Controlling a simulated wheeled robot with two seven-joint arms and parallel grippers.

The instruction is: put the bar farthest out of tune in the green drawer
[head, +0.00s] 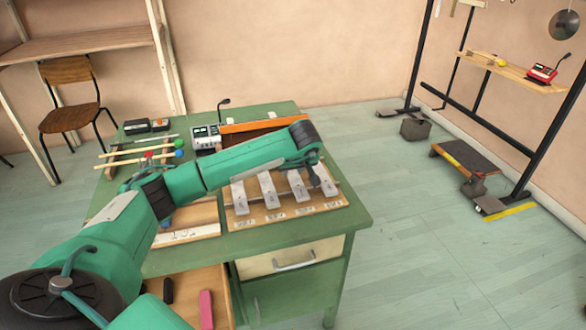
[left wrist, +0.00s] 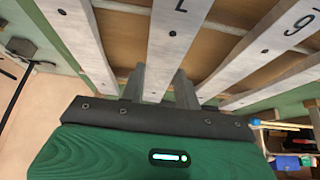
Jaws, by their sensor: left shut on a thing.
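Several pale metal bars lie side by side on a wooden frame (head: 243,222) on the green table, with small cards in front of them. My left gripper (head: 313,176) is over the right part of this row. In the left wrist view its fingers (left wrist: 161,88) are shut on the bar (left wrist: 174,45) whose mark reads like an upside-down 7. I cannot tell whether that bar is raised. A bar marked 6 (left wrist: 285,40) and another bar (left wrist: 82,35) flank it. A green front (head: 300,297) shows below a cream drawer (head: 291,258) and looks closed. My right gripper is out of view.
An open wooden drawer (head: 222,281) at the table's lower left holds a pink block (head: 206,309) and a black piece. A grey device (head: 205,137) and mallets with coloured heads (head: 179,144) are at the back.

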